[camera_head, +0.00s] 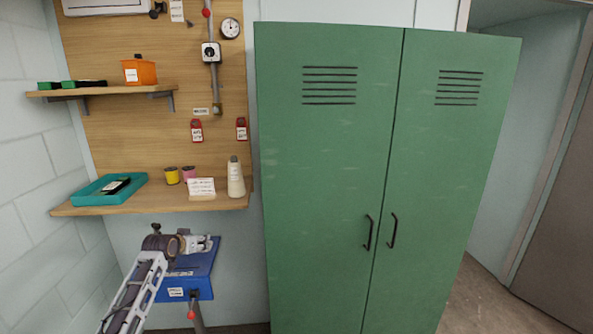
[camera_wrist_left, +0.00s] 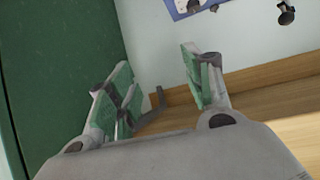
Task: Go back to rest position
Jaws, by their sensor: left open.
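My left gripper (camera_head: 212,243) is at the end of my left arm in the head view, low in front of the blue stand (camera_head: 203,272). In the left wrist view its two green-padded fingers (camera_wrist_left: 157,68) are spread apart, with nothing between them. The green locker (camera_wrist_left: 62,70) fills the left of that view and a wooden surface (camera_wrist_left: 265,90) lies beyond the right finger. My right gripper is in neither view.
The closed green locker (camera_head: 325,150) fills the middle. The lower shelf (camera_head: 150,203) holds a teal tray (camera_head: 90,193), yellow (camera_head: 172,175) and pink (camera_head: 189,174) spools, and a pale cone (camera_head: 236,180). An orange bin (camera_head: 140,72) sits above. Floor (camera_head: 490,300) is clear at right.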

